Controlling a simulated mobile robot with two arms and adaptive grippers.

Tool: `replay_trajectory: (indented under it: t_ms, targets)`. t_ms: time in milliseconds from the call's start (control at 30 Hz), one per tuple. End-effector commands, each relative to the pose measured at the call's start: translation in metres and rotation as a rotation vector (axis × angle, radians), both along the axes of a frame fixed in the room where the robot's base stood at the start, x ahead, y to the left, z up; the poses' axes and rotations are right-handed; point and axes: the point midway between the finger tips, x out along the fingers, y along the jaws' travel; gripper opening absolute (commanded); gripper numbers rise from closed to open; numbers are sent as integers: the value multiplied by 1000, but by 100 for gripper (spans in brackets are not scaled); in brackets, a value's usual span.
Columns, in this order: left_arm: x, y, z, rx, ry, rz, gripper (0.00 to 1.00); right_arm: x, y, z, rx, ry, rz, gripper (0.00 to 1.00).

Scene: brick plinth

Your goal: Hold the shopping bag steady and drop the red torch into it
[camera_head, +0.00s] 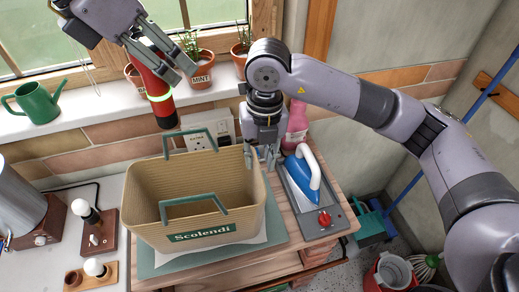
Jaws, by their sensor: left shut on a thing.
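The shopping bag (148,207) is a tan ribbed carrier with green handles and a "Scolendi" label. It stands upright and open on a grey-green mat (283,236). My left gripper (166,62) is shut on the red torch (156,88). It holds the torch upright, with glowing bands, above the bag's back left rim. My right gripper (262,160) points down at the bag's right rim. Its fingers are apart, one on each side of the rim. The bag's floor is hidden from this angle.
A blue iron (300,174) stands on a grey plate right of the bag, with a pink bottle (297,122) behind. Potted herbs (201,74) and a green watering can (37,102) line the sill. Switches and lamp holders (95,232) are at left.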

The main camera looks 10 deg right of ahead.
Motion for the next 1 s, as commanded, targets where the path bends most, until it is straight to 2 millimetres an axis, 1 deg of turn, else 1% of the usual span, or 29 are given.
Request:
replay_trajectory:
  t_ms: [33, 300, 400, 500, 700, 967, 1000]
  targets:
    - [0, 0, 0, -1, 0, 0, 0, -1, 0, -10, -2, 5, 0, 27]
    - [0, 0, 0, -1, 0, 0, 0, -1, 4, -62, 1, 6, -1, 27]
    - [0, 0, 0, -1, 0, 0, 0, -1, 5, -78, 1, 5, 0, 27]
    - [0, 0, 0, -1, 0, 0, 0, 0, 5, -89, 2, 4, -1, 27]
    - [0, 0, 0, -1, 0, 0, 0, 0, 6, -101, 3, 3, -1, 27]
    - [0, 0, 0, -1, 0, 0, 0, 0, 6, -102, 3, 2, 0, 27]
    - [0, 0, 0, -1, 0, 0, 0, 0, 6, -102, 3, 2, 0, 25]
